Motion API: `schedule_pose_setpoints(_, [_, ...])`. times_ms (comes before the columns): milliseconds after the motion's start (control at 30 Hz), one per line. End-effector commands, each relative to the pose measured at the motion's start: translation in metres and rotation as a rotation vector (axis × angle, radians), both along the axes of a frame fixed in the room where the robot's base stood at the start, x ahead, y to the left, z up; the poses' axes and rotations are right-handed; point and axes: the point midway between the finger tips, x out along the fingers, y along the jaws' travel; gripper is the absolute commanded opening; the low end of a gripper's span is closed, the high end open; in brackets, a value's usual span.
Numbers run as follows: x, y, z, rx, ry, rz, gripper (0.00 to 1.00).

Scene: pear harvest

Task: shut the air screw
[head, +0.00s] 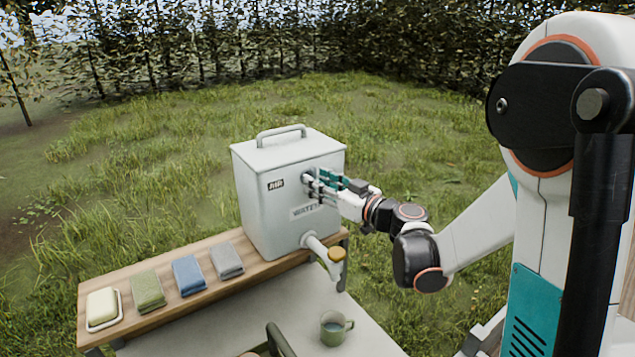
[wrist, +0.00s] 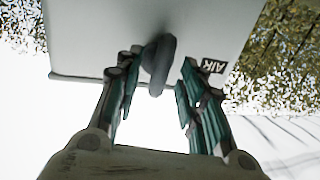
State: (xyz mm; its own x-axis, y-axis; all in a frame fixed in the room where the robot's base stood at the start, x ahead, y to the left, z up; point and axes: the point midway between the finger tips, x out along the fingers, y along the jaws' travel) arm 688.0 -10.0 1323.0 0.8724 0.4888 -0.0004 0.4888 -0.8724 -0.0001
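The white water container (head: 265,215) stands upright on the wooden shelf, with an AIR label on its front. In the wrist view the air screw (wrist: 158,65) is a dark grey winged knob on the container face, beside the AIR label (wrist: 213,66). In the wrist view my gripper (wrist: 159,82) is open, one finger on each side of the screw, with gaps showing between fingers and knob.
A green mug (head: 333,328) stands on the lower pale surface. A soap dish (head: 103,309) and folded green, blue (head: 189,275) and grey cloths lie along the wooden shelf (head: 150,325).

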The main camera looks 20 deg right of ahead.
Motion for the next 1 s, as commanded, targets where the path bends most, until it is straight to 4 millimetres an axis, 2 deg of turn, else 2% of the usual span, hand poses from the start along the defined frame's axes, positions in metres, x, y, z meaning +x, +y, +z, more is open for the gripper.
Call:
schedule_pose_setpoints(167, [0.0095, 0.0058, 0.0001, 0.000, 0.000, 0.000, 0.36])
schedule_pose_setpoints(433, [0.0106, 0.0062, 0.0001, 0.000, 0.000, 0.000, 0.36])
schedule_pose_setpoints(467, [0.0106, 0.0062, 0.0001, 0.000, 0.000, 0.000, 0.34])
schedule_pose_setpoints(600, [0.0105, 0.0062, 0.0001, 0.000, 0.000, 0.000, 0.02])
schedule_pose_setpoints(633, [0.0105, 0.0062, 0.0001, 0.000, 0.000, 0.000, 0.00])
schedule_pose_setpoints(1000, [0.0105, 0.0061, -0.0006, 0.026, 0.007, 0.000, 0.00])
